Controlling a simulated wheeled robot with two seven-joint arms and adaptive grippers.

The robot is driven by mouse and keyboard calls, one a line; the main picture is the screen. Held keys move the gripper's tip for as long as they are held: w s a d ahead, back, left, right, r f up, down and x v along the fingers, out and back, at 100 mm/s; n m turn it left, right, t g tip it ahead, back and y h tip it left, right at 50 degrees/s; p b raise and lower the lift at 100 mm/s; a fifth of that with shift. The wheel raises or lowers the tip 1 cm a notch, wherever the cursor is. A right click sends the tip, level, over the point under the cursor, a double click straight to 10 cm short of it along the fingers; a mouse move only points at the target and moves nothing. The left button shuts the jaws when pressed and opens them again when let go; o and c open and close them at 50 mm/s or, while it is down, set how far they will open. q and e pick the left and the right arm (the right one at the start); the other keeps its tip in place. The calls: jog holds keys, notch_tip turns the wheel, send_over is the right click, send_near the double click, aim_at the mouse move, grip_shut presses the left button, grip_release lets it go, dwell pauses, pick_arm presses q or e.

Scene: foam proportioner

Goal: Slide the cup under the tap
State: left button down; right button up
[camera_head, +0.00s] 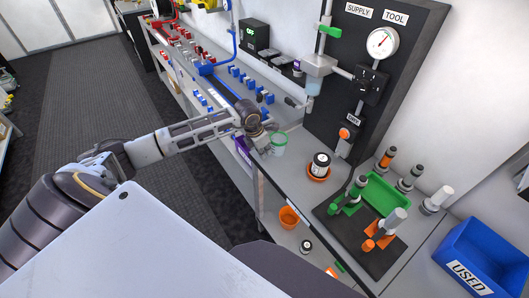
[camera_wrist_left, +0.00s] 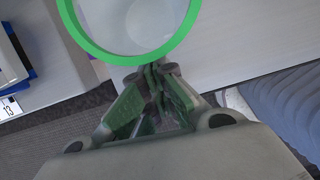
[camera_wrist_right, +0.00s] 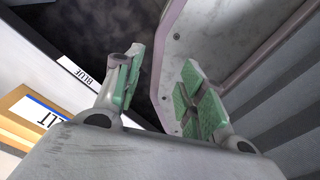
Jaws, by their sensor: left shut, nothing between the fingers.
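The cup (camera_head: 278,147) is clear with a green rim and stands upright on the bench near its front edge. My left gripper (camera_head: 262,142) is shut and empty, just left of the cup. In the left wrist view the cup's green rim (camera_wrist_left: 130,58) lies right at the shut fingertips (camera_wrist_left: 155,72); I cannot tell if they touch. My right gripper (camera_wrist_right: 158,85) is open and empty in the right wrist view, and out of the head view.
A black-and-white jar (camera_head: 320,162) in an orange dish stands right of the cup. Farther right are a dark mat (camera_head: 372,255) with upright fittings, a green tray (camera_head: 384,196) and a blue bin (camera_head: 485,255).

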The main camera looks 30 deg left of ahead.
aim_at(272, 146)
pick_arm(q)
jog(key=shift+w+d, duration=0.15)
jog(key=shift+w, duration=0.2)
jog(key=shift+w+d+f+b, duration=0.1)
jog(key=shift+w+d+b, duration=0.15)
jog(key=shift+w+b, duration=0.35)
jog(key=shift+w+d+b, duration=0.4)
jog(key=shift+w+b, duration=0.15)
jog(key=shift+w, duration=0.2)
jog(key=shift+w+d+b, duration=0.4)
jog(key=shift+w+b, duration=0.05)
jog(key=shift+w, duration=0.4)
jog(key=shift+w+d+b, duration=0.25)
jog(key=shift+w+b, duration=0.05)
jog(key=shift+w, duration=0.3)
jog(key=shift+w+d+b, duration=0.3)
jog(key=shift+w, duration=0.25)
jog(key=shift+w+d+b, duration=0.25)
jog(key=shift+w+d, duration=0.05)
jog(key=shift+w, duration=0.25)
jog(key=shift+w+d+b, duration=0.2)
jog(key=shift+w+d, duration=0.05)
jog(key=shift+w, duration=0.3)
pick_arm(e)
jog(key=w+d+f, duration=0.2)
jog(key=d+f, duration=0.3)
jog(key=shift+w+h, duration=0.15)
jog(key=shift+h, duration=0.15)
pick_arm(q)
jog(key=shift+a, duration=0.1)
